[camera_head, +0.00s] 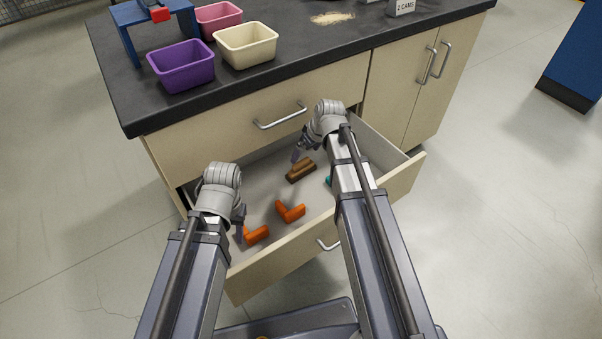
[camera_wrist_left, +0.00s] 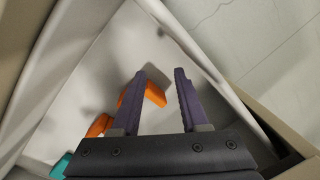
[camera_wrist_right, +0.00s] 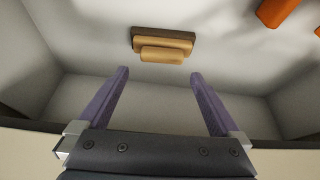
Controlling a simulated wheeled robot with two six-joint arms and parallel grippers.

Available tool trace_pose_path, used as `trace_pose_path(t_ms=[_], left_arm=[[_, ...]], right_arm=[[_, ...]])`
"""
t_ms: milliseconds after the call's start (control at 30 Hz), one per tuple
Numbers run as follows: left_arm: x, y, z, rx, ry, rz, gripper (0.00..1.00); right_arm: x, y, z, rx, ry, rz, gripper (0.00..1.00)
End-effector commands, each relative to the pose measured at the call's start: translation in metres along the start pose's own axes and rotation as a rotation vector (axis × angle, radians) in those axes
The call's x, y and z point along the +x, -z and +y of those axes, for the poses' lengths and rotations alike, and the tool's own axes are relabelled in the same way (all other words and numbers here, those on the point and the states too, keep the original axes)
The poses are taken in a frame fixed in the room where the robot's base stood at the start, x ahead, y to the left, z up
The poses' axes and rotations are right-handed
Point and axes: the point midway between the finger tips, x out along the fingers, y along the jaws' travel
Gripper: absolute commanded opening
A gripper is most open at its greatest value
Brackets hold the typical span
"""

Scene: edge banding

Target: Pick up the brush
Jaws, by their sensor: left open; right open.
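The brush (camera_head: 301,170) is brown with a lighter wooden handle on a dark base. It lies on the floor of the open drawer (camera_head: 392,191), near its middle. In the right wrist view the brush (camera_wrist_right: 163,45) lies beyond the fingertips, across the gap between them and apart from them. My right gripper (camera_wrist_right: 158,75) is open and empty over the drawer. In the head view it is partly hidden by its wrist, close to the brush. My left gripper (camera_wrist_left: 162,74) is open over the drawer's left part, with an orange object (camera_wrist_left: 150,92) beyond its fingers.
Two orange L-shaped objects (camera_head: 290,211) (camera_head: 256,235) and a partly hidden teal object (camera_head: 328,181) also lie in the drawer. The drawer walls surround both grippers. Above, the dark countertop (camera_head: 300,72) holds a purple bin (camera_head: 182,68), a cream bin (camera_head: 246,46) and a pink bin (camera_head: 217,19).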

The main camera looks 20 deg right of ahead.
Motion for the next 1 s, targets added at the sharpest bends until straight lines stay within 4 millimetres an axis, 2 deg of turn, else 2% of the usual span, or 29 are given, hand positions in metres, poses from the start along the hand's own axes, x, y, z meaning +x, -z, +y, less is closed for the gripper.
trace_pose_path(t_ms=[33, 267, 667, 967, 1000], left_arm=[[0.005, 0.000, 0.001, 0.001, -0.001, 0.000, 0.44], [0.009, 0.001, 0.001, 0.002, -0.001, 0.001, 0.44], [0.052, 0.003, 0.006, 0.002, -0.004, 0.002, 0.44], [0.051, 0.003, 0.006, 0.000, -0.004, 0.002, 0.44], [0.051, 0.003, 0.006, 0.000, -0.004, 0.002, 0.44]], right_arm=[[0.006, -0.001, 0.000, 0.000, 0.000, 0.000, 1.00], [0.009, -0.001, -0.001, 0.000, 0.000, 0.000, 1.00], [0.055, -0.003, -0.002, 0.001, 0.000, 0.000, 1.00], [0.055, -0.002, -0.003, 0.001, 0.000, 0.000, 1.00], [0.055, -0.002, -0.003, 0.001, 0.000, 0.000, 0.95]])
